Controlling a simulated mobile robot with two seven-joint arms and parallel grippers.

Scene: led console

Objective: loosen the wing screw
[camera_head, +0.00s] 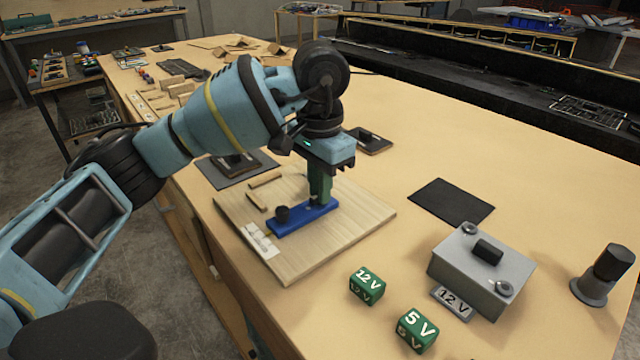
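My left gripper (321,195) points down over the right end of a blue bar (290,221) lying on a light wooden board (355,222). A dark green upright part shows between the gripper body and the bar; I cannot tell whether it is finger or held piece, nor whether the fingers are shut. I cannot tell which part is the wing screw. My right gripper is not in view.
Two green cubes, marked 12 V (367,286) and 5 V (416,331), lie near the front edge. A dark mat (452,201) lies behind the box.

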